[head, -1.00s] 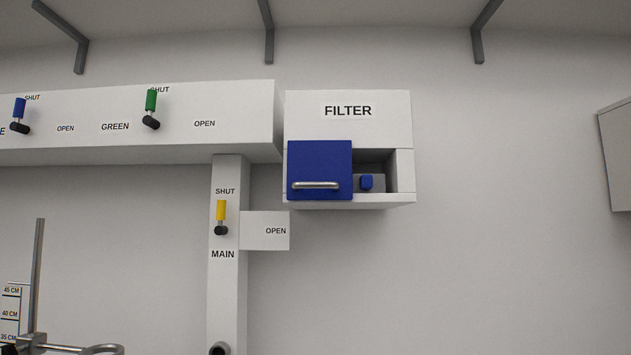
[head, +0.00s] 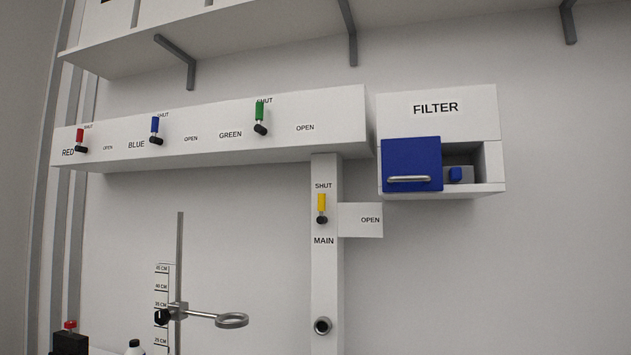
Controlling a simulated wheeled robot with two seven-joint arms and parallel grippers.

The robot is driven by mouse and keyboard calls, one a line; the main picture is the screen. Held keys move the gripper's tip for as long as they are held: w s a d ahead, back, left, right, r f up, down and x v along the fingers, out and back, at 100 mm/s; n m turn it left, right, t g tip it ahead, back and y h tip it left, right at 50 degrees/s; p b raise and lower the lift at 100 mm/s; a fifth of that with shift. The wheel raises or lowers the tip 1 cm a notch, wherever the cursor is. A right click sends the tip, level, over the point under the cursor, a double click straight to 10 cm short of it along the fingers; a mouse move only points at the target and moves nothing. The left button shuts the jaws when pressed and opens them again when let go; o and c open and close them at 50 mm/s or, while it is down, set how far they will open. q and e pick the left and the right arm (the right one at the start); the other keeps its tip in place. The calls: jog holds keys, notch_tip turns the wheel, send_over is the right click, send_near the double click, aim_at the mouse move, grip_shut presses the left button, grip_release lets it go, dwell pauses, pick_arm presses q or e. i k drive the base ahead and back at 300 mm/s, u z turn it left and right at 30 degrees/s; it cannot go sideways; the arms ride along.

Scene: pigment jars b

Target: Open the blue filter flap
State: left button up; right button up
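The blue filter flap (head: 412,158) is a square panel with a silver bar handle (head: 408,179) near its lower edge. It covers the left part of the opening in the white filter box (head: 437,113) on the wall. Neither of my grippers is in the head view.
Left of the box, a white beam (head: 210,145) carries red (head: 80,138), blue (head: 155,126) and green (head: 259,113) levers. Below is a yellow main lever (head: 321,203). A ring stand (head: 180,260) stands lower left. The wall right of the box is clear.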

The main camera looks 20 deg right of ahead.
aim_at(414, 164)
jog(key=u, duration=0.6)
jog(key=i, duration=0.8)
jog(key=z, duration=1.4)
